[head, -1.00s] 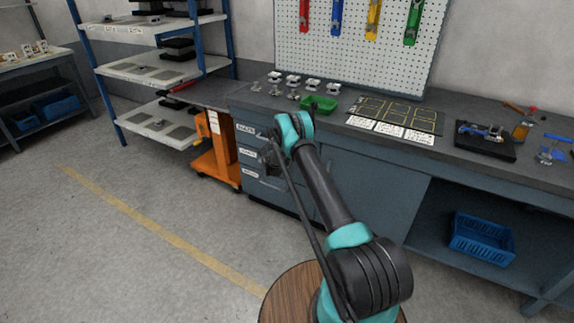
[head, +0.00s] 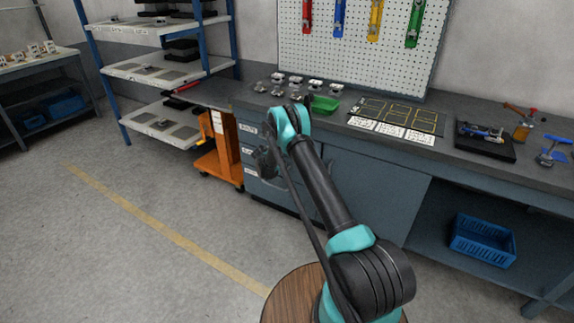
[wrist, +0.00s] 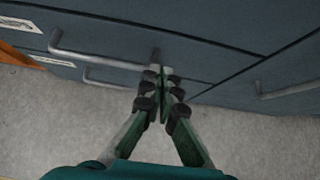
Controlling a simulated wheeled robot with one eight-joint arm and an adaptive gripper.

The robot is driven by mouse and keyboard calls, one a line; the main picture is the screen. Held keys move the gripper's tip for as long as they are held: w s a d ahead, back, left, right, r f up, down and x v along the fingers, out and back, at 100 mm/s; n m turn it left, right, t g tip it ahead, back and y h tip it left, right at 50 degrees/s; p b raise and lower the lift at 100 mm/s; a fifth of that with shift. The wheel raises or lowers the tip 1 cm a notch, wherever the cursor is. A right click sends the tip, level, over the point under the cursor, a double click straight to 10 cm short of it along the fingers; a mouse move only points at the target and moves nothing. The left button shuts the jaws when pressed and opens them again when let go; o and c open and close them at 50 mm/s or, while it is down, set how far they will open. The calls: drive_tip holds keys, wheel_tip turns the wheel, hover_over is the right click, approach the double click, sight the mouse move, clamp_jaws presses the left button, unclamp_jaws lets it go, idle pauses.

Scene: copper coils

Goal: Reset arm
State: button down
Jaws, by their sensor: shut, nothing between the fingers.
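My arm (head: 322,185) rises from the round wooden top of my base and reaches forward toward the workbench, with a teal wrist joint near the bench's front edge. My gripper (wrist: 161,80) is shut and empty in the wrist view, its fingertips together in front of the bench's drawer fronts. In the head view my gripper (head: 265,160) is a dark shape just left of the wrist joint, in front of the labelled drawers, and is partly hidden. It holds nothing.
The grey workbench (head: 400,165) carries several small metal parts, a green bin (head: 324,104), a marked mat (head: 398,116) and a black tray (head: 485,142). Drawer handles (wrist: 100,56) stick out near my gripper. An orange cart (head: 218,160) stands left. The floor at left is clear.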

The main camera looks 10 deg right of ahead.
drive_tip(key=s+d+r+m+g+y, duration=0.1)
drive_tip(key=s+d+r+m, duration=0.2)
drive_tip(key=s+r+m, duration=0.8)
drive_tip(key=s+d+r+m+g+y, duration=0.1)
drive_tip(key=s+d+r+m, duration=0.1)
drive_tip(key=s+r, duration=0.65)
drive_tip(key=s+d+r+m+g+y, duration=0.1)
drive_tip(key=s+d+r+m, duration=0.15)
drive_tip(key=s+r, duration=0.55)
drive_tip(key=s+d+f+m+y, duration=0.1)
drive_tip(key=s+m, duration=1.2)
drive_tip(key=s, duration=2)
drive_tip(key=shift+s+f+g+y, duration=0.25)
drive_tip(key=shift+f+y, duration=0.2)
drive_tip(key=shift+y, duration=0.35)
drive_tip(key=shift+d, duration=0.1)
